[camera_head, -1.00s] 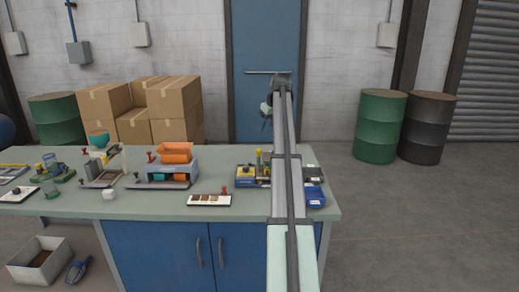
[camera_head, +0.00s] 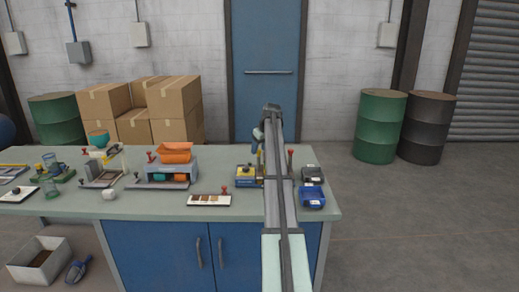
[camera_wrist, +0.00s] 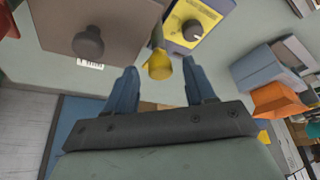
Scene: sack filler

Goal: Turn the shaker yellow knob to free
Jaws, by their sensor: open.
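In the wrist view a small yellow knob (camera_wrist: 160,66) on an upright post shows between the fingers of my gripper (camera_wrist: 160,70). The blue fingers are open, one on each side of it in the picture; I cannot tell how far above or behind it they are. Beside the post is a yellow panel (camera_wrist: 205,15) with a round grey dial (camera_wrist: 192,30). In the head view the yellow and blue shaker unit (camera_head: 247,177) stands on the bench, partly hidden by my arm. My gripper (camera_head: 257,145) shows just above it, also partly hidden.
A grey-brown box with a dark round knob (camera_wrist: 88,43) lies left in the wrist view. The orange hopper (camera_head: 175,153) stands left of the shaker on the bench (camera_head: 120,208). A blue tray (camera_head: 312,197) sits to the right. A sample card (camera_head: 209,200) lies in front.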

